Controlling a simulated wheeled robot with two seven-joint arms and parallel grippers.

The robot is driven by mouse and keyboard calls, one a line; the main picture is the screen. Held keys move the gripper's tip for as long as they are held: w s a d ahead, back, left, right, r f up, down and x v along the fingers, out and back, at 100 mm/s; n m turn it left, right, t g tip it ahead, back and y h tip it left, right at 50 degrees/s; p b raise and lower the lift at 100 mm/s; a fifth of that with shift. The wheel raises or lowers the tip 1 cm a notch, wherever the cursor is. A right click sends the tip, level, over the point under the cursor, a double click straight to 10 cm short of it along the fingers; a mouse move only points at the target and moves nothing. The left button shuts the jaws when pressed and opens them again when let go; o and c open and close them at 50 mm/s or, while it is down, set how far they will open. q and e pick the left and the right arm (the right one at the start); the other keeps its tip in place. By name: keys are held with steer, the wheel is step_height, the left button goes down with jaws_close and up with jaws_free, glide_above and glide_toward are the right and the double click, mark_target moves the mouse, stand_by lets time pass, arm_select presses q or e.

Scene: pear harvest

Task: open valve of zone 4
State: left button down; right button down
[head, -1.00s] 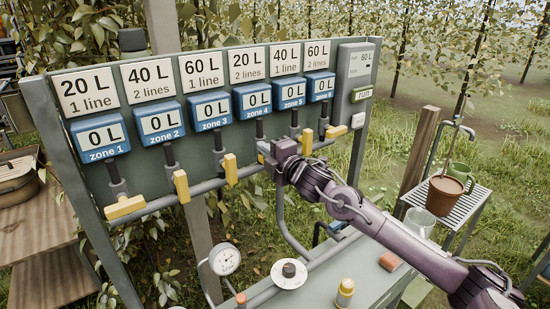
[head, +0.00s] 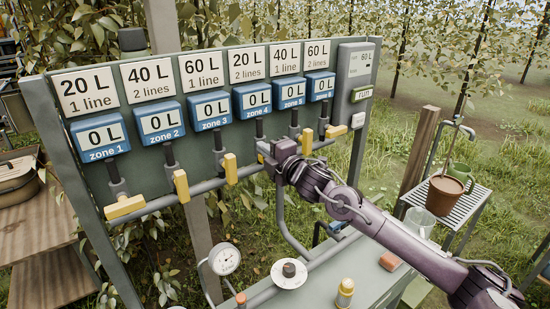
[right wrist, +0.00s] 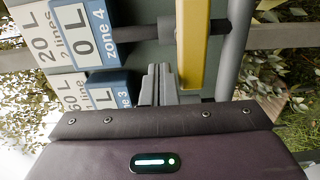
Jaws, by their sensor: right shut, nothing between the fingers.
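The zone 4 counter (head: 252,99) reads 0 L, below a card saying 20 L, 2 lines. It also shows sideways in the right wrist view (right wrist: 93,35). The zone 4 valve's yellow handle (right wrist: 192,45) shows beside the grey pipe in that view; in the head view my right gripper hides most of it. My right gripper (head: 272,160) is at this valve, its fingers (right wrist: 158,85) shut and empty next to the handle. I cannot tell whether they touch it. My left gripper is not in view.
Yellow handles of zone 3 (head: 230,168) and zone 5 (head: 307,142) flank my gripper. Zone 1's handle (head: 125,207) lies roughly along the pipe. A gauge (head: 225,260), a white dial (head: 290,273) and a yellow-capped bottle (head: 345,292) are below. A brown pot (head: 444,194) stands at right.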

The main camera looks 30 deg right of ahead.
mark_target(261, 160)
steer(key=shift+a+f+b, duration=0.4)
steer(key=shift+f+b, duration=0.05)
steer(key=shift+f, duration=0.25)
steer(key=shift+a+f+b, duration=0.25)
steer(key=shift+f+b, duration=0.4)
steer(key=shift+f, duration=0.1)
steer(key=shift+f+b, duration=0.6)
steer(key=shift+f, duration=0.05)
steer(key=shift+d+f, duration=0.1)
